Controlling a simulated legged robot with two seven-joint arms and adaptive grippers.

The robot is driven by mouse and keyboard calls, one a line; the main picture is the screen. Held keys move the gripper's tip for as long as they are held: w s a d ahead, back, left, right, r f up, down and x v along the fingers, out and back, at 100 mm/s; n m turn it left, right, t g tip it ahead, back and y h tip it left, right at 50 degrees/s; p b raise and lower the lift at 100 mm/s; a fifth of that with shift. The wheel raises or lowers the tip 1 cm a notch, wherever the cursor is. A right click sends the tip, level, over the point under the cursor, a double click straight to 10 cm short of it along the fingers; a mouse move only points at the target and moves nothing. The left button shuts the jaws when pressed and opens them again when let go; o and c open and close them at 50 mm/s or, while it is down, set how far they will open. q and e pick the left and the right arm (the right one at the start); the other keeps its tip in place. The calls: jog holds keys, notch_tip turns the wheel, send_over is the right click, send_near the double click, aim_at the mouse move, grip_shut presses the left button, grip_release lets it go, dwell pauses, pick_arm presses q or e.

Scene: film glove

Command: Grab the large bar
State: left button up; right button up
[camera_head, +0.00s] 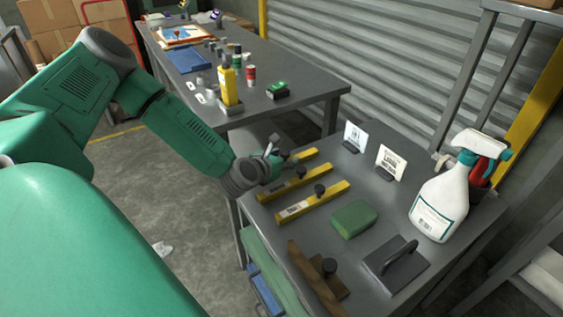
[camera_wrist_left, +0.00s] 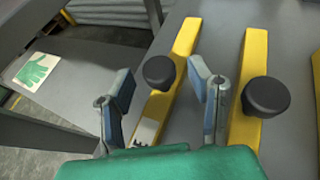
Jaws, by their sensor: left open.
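Several yellow bars with black knobs lie side by side on the near grey table. The nearest bar (camera_head: 325,200) and the middle bar (camera_head: 295,183) show well; the farthest bar (camera_head: 306,154) is partly hidden by my left gripper (camera_head: 277,152). I cannot tell which is the large one. In the left wrist view, my left gripper (camera_wrist_left: 160,85) is open and empty, its fingers apart on either side of the left-hand bar (camera_wrist_left: 185,48) and its knob. Another bar (camera_wrist_left: 256,62) lies to the right of the fingers. My right gripper is not in view.
On the near table (camera_head: 380,215) are a green block (camera_head: 354,219), a dark handled plate (camera_head: 395,265), a brown piece (camera_head: 314,280), a spray bottle (camera_head: 440,203) and two small signs (camera_head: 391,162). A second table (camera_head: 312,88) behind holds a yellow bottle (camera_head: 228,86) and other items.

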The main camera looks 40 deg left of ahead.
pick_arm(q)
jog(key=shift+w+d, duration=0.15)
jog(key=shift+w, duration=0.2)
jog(key=shift+s+a+f, duration=0.1)
jog(key=shift+a, duration=0.1)
grip_shut()
